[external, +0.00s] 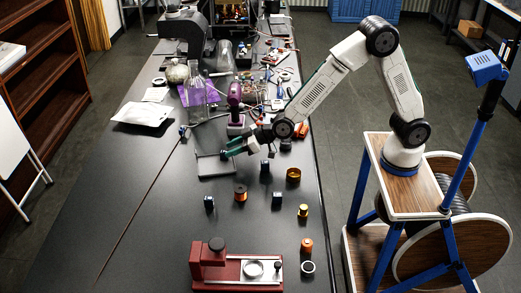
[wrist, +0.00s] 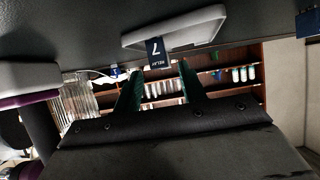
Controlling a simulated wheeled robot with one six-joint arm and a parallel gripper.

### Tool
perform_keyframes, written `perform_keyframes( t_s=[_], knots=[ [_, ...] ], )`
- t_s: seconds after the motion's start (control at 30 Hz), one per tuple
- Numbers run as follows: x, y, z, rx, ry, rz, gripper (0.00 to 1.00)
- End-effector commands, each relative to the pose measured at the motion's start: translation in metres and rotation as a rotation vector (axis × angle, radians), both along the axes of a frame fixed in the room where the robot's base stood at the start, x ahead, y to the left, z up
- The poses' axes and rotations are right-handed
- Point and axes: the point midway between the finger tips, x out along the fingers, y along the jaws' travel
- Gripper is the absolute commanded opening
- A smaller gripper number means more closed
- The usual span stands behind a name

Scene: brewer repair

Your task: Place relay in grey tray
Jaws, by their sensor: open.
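In the external view a small dark block, likely this relay (external: 224,155), is at the right part of the grey tray (external: 215,171). My gripper (external: 232,149) is low over the tray's right side. In the wrist view my gripper (wrist: 161,72) has its green fingers spread apart, with nothing clearly held between them.
Similar dark blue blocks stand nearby (external: 209,203), (external: 265,167), (external: 277,199). A purple tool (external: 236,105) and glass flasks (external: 196,95) are behind.

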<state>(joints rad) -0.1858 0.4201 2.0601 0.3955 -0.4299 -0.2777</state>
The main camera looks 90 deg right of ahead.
Motion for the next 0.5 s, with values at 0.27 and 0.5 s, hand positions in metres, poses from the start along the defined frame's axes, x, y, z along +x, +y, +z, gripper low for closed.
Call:
perform_keyframes(
  t_s=[0.27,0.5],
  knots=[
    [-0.050,0.001,0.029,0.000,-0.003,0.002,0.41],
    [-0.069,0.000,0.038,0.000,-0.001,0.001,0.41]
  ],
)
